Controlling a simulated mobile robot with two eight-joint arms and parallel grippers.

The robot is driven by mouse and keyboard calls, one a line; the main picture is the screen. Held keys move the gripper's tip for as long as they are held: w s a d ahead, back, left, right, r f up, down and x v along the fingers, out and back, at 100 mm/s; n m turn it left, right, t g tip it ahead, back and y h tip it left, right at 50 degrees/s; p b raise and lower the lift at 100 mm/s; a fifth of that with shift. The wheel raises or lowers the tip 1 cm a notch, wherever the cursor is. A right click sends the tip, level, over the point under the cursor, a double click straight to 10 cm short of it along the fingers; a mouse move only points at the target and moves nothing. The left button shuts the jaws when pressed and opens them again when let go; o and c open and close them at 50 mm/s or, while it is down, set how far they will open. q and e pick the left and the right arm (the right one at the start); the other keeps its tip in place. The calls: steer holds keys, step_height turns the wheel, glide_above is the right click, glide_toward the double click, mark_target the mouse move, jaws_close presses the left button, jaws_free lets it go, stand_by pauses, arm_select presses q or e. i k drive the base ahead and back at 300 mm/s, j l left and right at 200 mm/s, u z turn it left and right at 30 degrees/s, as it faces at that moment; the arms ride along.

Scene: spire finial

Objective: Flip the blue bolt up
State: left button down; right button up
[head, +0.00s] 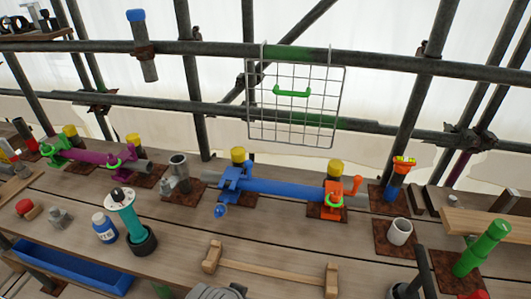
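The blue bolt (221,211) hangs down at the front of the blue clamp (236,180), its rounded end low near the planks. The blue clamp sits around the left end of a blue tube (285,189) that lies level across the bench. I see neither of my grippers for certain in the head view.
A wooden handle-shaped piece (272,270) lies in front of the blue tube. A teal post with a white disc (124,205) and a blue bottle (105,229) stand to the left. A white cup (400,232) stands to the right.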

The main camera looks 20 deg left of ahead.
mark_target(217, 214)
steer(key=u, duration=1.35)
